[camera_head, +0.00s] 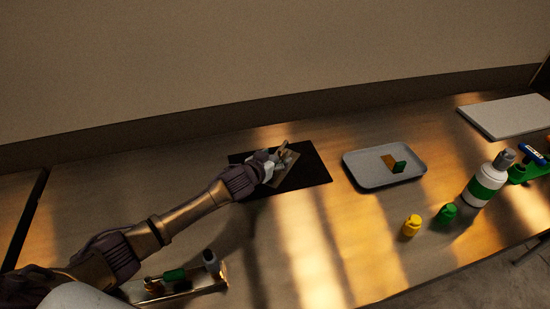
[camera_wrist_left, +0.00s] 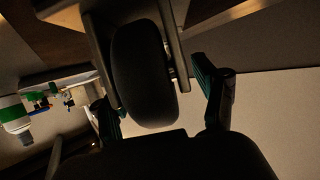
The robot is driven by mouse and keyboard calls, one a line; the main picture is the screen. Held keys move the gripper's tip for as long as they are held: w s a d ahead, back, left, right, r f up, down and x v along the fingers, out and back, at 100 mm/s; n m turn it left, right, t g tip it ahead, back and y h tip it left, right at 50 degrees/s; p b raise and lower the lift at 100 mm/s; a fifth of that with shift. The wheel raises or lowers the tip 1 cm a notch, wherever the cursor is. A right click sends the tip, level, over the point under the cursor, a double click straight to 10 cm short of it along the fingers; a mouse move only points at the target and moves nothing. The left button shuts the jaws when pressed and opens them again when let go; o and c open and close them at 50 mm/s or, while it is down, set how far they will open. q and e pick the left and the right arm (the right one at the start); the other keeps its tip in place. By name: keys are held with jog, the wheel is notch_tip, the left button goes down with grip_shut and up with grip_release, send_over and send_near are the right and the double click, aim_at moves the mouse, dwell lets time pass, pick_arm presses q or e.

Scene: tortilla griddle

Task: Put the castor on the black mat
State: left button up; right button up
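The castor (camera_head: 286,149) is at my left gripper (camera_head: 271,164), over the black mat (camera_head: 316,174). A brownish flat plate (camera_head: 284,178) shows against the mat below the gripper; I cannot tell whether it lies flat on it. In the left wrist view, the castor's dark wheel (camera_wrist_left: 145,75) and metal fork fill the space between the two fingers of the left gripper (camera_wrist_left: 150,85). A narrow gap seems to show between the right-hand finger and the fork. Whether the fingers press on the castor is unclear. My right gripper is not in view.
A grey tray (camera_head: 363,178) with a small green and brown piece stands right of the mat. Further right are yellow (camera_head: 411,226) and green (camera_head: 446,214) pieces, a white-green bottle (camera_head: 487,183) and a white board (camera_head: 508,115). Another tray (camera_head: 205,286) sits at the front left.

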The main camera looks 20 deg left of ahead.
pick_arm(q)
jog(key=shift+r, duration=0.35)
jog(key=shift+s, duration=0.35)
jog(key=b+v, duration=0.1)
jog(key=v, duration=1)
jog(key=shift+s, duration=0.15)
